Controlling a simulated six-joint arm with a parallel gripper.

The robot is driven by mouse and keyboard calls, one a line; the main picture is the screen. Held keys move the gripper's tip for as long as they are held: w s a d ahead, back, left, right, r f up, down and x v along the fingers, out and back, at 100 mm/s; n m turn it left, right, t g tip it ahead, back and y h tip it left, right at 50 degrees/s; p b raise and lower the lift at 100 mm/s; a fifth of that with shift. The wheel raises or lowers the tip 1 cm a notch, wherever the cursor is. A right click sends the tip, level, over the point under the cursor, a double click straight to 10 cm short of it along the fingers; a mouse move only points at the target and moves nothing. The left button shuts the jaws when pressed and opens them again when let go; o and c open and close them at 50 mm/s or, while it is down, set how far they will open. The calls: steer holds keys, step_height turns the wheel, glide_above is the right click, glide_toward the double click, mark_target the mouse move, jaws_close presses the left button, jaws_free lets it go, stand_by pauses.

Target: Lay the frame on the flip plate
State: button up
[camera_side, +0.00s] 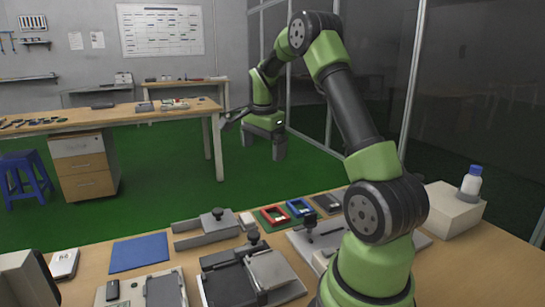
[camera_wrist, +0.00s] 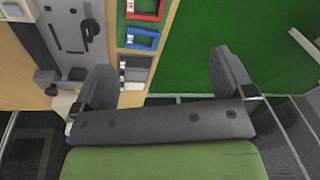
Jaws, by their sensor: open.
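A red frame (camera_side: 273,216) and a blue frame (camera_side: 300,208) lie side by side near the bench's far edge, with a dark grey piece (camera_side: 327,203) to their right. In the wrist view, the red frame (camera_wrist: 146,17), blue frame (camera_wrist: 158,40) and dark grey piece (camera_wrist: 137,75) form a column. My gripper (camera_side: 264,149) is raised beyond the bench's far edge, open and empty, apart from the frames. Its two fingers also show spread in the wrist view (camera_wrist: 162,72). Several grey plate fixtures stand on the bench, including one with a black knob (camera_side: 262,276); I cannot tell which is the flip plate.
A slotted grey fixture (camera_wrist: 92,42) lies beside the frames. A blue mat (camera_side: 140,252) lies at the left. A white box (camera_side: 447,211) with a blue-capped bottle (camera_side: 470,183) stands at the right. Green floor (camera_side: 180,190) separates the bench from a back table (camera_side: 150,113).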

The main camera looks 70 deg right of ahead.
steer(key=s+a+r+n+t, duration=0.1)
steer(key=a+r+n+t, duration=0.1)
steer(key=a+r+n, duration=0.5)
steer(key=s+a+r+n+t, duration=0.15)
steer(key=a+r, duration=0.25)
steer(key=a, duration=0.7)
steer(key=s+a+n+t+y, duration=0.3)
steer(key=s+a+n, duration=0.6)
steer(key=a, duration=0.2)
steer(key=shift+s+f+y, duration=0.25)
steer(key=shift+s+y, duration=0.05)
steer(key=shift+s, duration=0.1)
steer(key=shift+s+a+f+n, duration=0.15)
steer(key=shift+s+a+n, duration=0.1)
steer(key=shift+s, duration=0.1)
steer(key=c, duration=0.4)
steer(key=shift+c, duration=0.2)
steer(key=shift+d, duration=0.1)
